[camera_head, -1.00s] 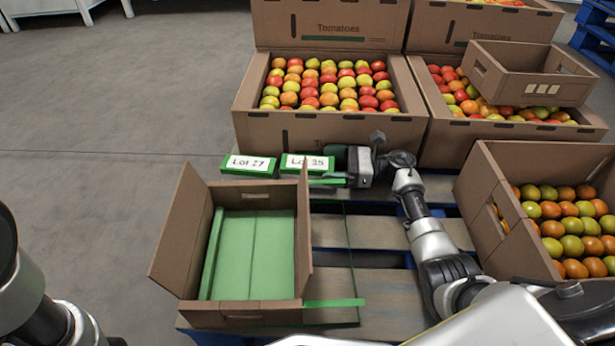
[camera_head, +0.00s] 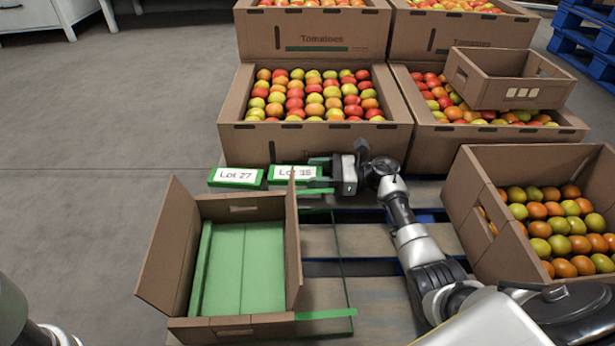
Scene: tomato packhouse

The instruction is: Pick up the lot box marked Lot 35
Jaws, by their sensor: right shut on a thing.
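The lot box marked Lot 35 (camera_head: 285,174) is a small, flat green box with a white label, lying just in front of a full tomato crate. My right gripper (camera_head: 321,175) reaches it from the right and is shut on its right end. A finger and a crate flap partly hide its front and right side. A like box marked Lot 27 (camera_head: 236,176) lies close to its left. My left gripper is out of view; only part of the arm shows at the lower left.
An open cardboard box (camera_head: 168,250) with a green inside stands in front of the lot boxes, one flap raised near Lot 35. Tomato crates (camera_head: 316,143) stand behind, and another crate (camera_head: 480,215) stands at right. Pallet slats show between. Grey floor is clear at left.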

